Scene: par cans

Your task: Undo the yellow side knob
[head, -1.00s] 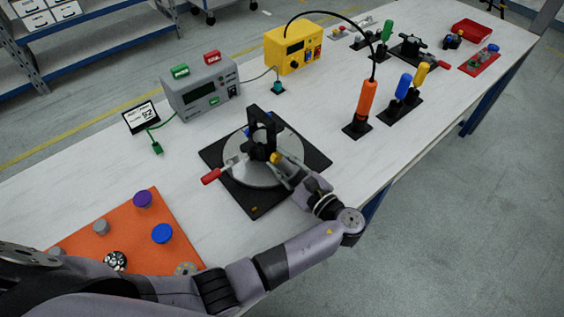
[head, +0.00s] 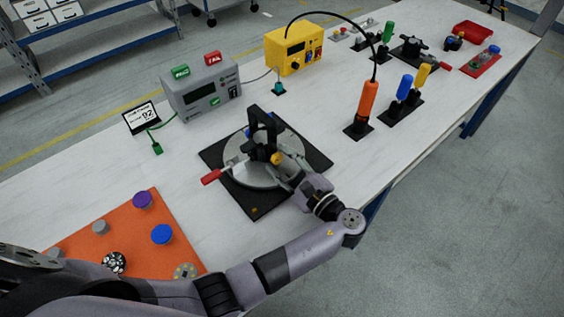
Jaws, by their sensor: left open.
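The yellow side knob (head: 277,158) sits on the near right side of a black upright frame (head: 262,132). The frame stands over a round silver plate (head: 240,174) on a black square base (head: 259,205). A red-handled lever (head: 211,177) sticks out at the left and a blue knob shows partly behind the frame. My left gripper (head: 282,168) is open close beside the yellow knob, reaching in from the lower right. Whether its fingers touch the knob I cannot tell. My right gripper is not in view.
An orange mat (head: 120,218) with several knobs lies at the lower left. A grey tester (head: 202,92) and a yellow box (head: 294,50) stand behind. The table edge runs under my arm.

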